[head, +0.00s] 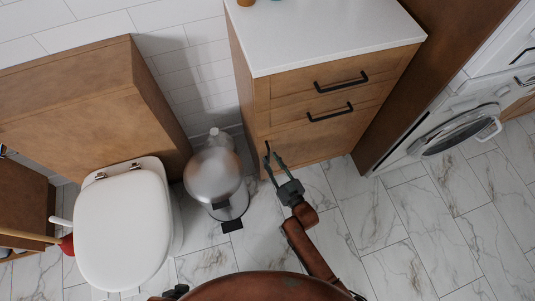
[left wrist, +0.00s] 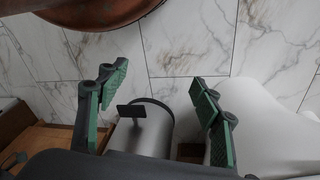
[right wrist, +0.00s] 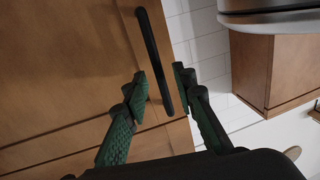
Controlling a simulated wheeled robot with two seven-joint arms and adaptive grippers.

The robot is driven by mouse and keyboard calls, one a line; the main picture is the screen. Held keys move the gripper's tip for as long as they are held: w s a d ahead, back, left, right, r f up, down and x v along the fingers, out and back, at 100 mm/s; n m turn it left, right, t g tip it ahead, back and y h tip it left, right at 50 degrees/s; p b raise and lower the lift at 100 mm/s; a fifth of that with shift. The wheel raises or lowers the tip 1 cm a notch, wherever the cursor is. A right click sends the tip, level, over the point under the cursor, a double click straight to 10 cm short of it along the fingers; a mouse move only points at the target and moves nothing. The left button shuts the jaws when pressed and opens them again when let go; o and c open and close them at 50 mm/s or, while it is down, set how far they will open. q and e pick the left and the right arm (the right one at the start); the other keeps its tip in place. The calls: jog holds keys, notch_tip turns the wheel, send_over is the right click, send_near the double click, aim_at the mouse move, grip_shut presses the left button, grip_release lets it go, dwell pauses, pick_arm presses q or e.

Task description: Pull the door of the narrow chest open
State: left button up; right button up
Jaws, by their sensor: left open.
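The narrow chest (head: 262,95) is wooden with a white top, two drawers and a door (head: 312,140) below them. The door's black upright handle (right wrist: 152,55) shows in the right wrist view. The door looks closed. My right gripper (head: 273,160) is at the door's left side in the head view. In the right wrist view its fingers (right wrist: 159,75) are apart, with the handle's lower part between them; I cannot tell whether they touch it. My left gripper (left wrist: 158,75) is open and empty above the floor, near the bin and toilet.
A metal pedal bin (head: 215,175) stands left of the chest, beside a white toilet (head: 123,225). A red plunger (head: 67,244) is left of the toilet. A washing machine (head: 450,130) is at the right. Marble floor (head: 400,225) is clear in front of the chest.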

jog(key=b+x, duration=0.1)
jog(key=x, duration=0.1)
jog(key=shift+w+a+f, duration=0.1)
jog(key=shift+w+a, duration=0.05)
jog(key=shift+w, duration=0.25)
pick_arm(q)
jog(key=shift+w+d+f+t, duration=0.25)
jog(key=shift+w+d+f, duration=0.15)
jog(key=shift+w+f, duration=0.15)
jog(key=shift+w+d+f+t, duration=0.25)
jog(key=shift+w+d+f, duration=0.2)
jog(key=shift+f, duration=0.15)
pick_arm(e)
jog(key=shift+c, duration=0.6)
pick_arm(q)
jog(key=shift+a, duration=0.1)
pick_arm(e)
grip_shut()
